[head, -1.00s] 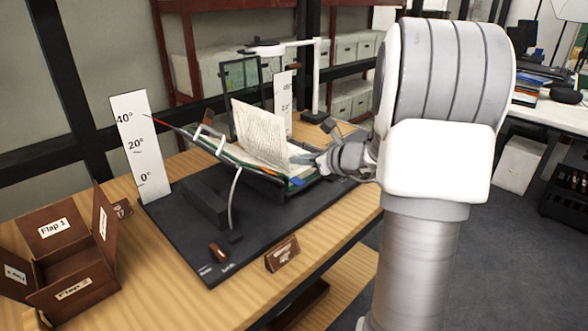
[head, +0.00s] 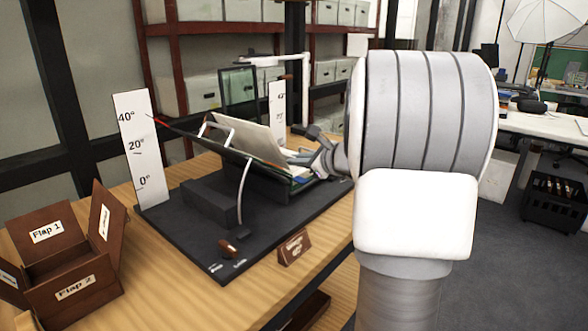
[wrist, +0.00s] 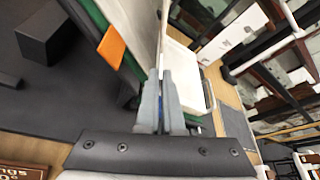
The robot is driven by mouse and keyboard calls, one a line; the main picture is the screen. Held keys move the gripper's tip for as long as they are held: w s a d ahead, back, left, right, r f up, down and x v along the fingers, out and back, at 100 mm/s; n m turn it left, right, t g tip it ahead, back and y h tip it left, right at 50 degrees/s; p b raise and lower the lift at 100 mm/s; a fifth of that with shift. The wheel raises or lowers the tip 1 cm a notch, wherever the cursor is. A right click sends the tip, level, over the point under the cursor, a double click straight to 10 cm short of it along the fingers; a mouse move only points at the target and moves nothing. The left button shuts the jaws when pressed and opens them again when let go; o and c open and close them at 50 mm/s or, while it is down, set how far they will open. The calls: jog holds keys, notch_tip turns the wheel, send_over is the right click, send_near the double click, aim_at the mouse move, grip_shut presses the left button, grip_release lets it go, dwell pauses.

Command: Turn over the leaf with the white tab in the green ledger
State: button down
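The green ledger (head: 243,159) lies open on a tilted black cradle. One pale leaf (head: 250,135) stands up from it and leans to the left. My gripper (head: 300,158) is at the ledger's right end, beside the leaf's lower corner. In the wrist view my gripper (wrist: 160,75) has its fingers nearly together, and the edge of the leaf (wrist: 143,25) runs down to the fingertips and seems pinched there. An orange tab (wrist: 111,45) shows on the green cover's side. The white tab cannot be made out.
A white angle scale (head: 142,150) stands left of the cradle on a black base (head: 190,240). A wooden flap box (head: 75,275) is at the front left and a small wooden sign (head: 294,247) at the front edge. A dark framed pane (head: 238,90) stands behind.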

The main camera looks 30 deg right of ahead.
jog(key=shift+a+b, duration=0.15)
jog(key=shift+b, duration=0.15)
dwell(0.4)
jog(key=c, duration=1.1)
grip_release()
jog(key=shift+o, duration=0.2)
jog(key=p+v, duration=0.4)
jog(key=v, duration=1.3)
jog(key=shift+s+a+f, duration=0.15)
jog(key=shift+s+a, duration=0.05)
jog(key=shift+s, duration=0.1)
